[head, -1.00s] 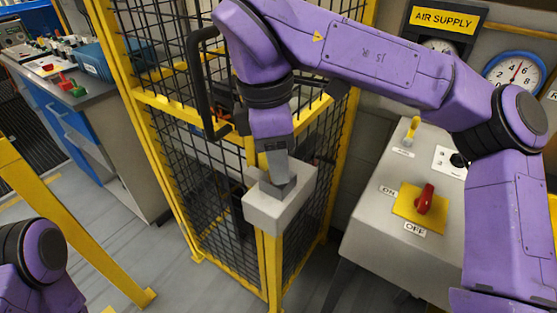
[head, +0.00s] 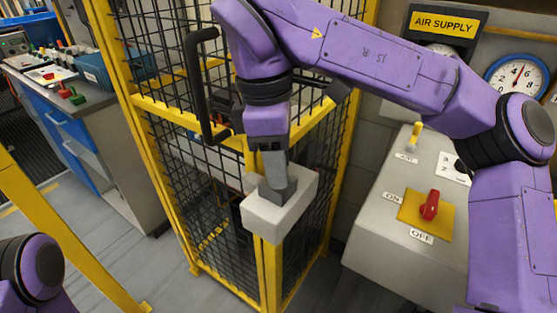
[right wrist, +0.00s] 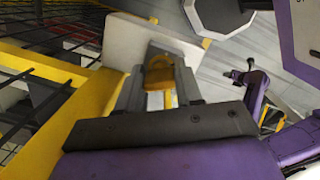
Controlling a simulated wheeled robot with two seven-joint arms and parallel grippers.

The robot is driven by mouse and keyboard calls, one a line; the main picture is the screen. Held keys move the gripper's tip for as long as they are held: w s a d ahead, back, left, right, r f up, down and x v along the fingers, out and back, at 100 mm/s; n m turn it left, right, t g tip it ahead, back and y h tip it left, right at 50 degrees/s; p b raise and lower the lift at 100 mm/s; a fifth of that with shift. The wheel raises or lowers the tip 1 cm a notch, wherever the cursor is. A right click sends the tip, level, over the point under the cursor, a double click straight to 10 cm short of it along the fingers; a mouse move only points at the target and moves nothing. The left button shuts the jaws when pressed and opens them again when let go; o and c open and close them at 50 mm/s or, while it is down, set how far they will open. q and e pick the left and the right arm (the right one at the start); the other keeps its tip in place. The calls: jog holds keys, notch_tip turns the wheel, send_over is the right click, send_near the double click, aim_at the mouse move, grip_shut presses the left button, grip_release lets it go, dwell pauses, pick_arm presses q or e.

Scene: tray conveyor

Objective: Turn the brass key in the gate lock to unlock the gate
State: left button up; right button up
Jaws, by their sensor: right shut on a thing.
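In the head view my right gripper (head: 277,188) points down onto the pale grey lock box (head: 262,220) on the yellow gate post, with its fingertips at the box's top. In the right wrist view the brass key (right wrist: 158,74) sits between the two grey fingers (right wrist: 158,88), which are shut on it. The key's far end is against the lock box (right wrist: 128,42); its shaft is hidden. In the head view the gripper covers the key. A dark shape on a purple link in the right wrist view may be my left gripper (right wrist: 243,76); its jaws are too small to read.
The yellow-framed mesh gate (head: 230,115) with a black handle (head: 204,85) stands around and behind the lock. To the right is a grey control cabinet (head: 385,235) with a red switch (head: 430,205). A workbench (head: 70,115) stands at the left.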

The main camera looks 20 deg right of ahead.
jog(key=shift+m+b, duration=1.5)
jog(key=shift+b, duration=0.3)
jog(key=shift+f, duration=0.1)
jog(key=shift+m+b, duration=0.4)
jog(key=shift+b, duration=0.2)
jog(key=shift+m+b, duration=0.85)
jog(key=shift+m, duration=0.15)
grip_shut()
jog(key=shift+g, duration=0.3)
jog(key=o, duration=1.2)
grip_release()
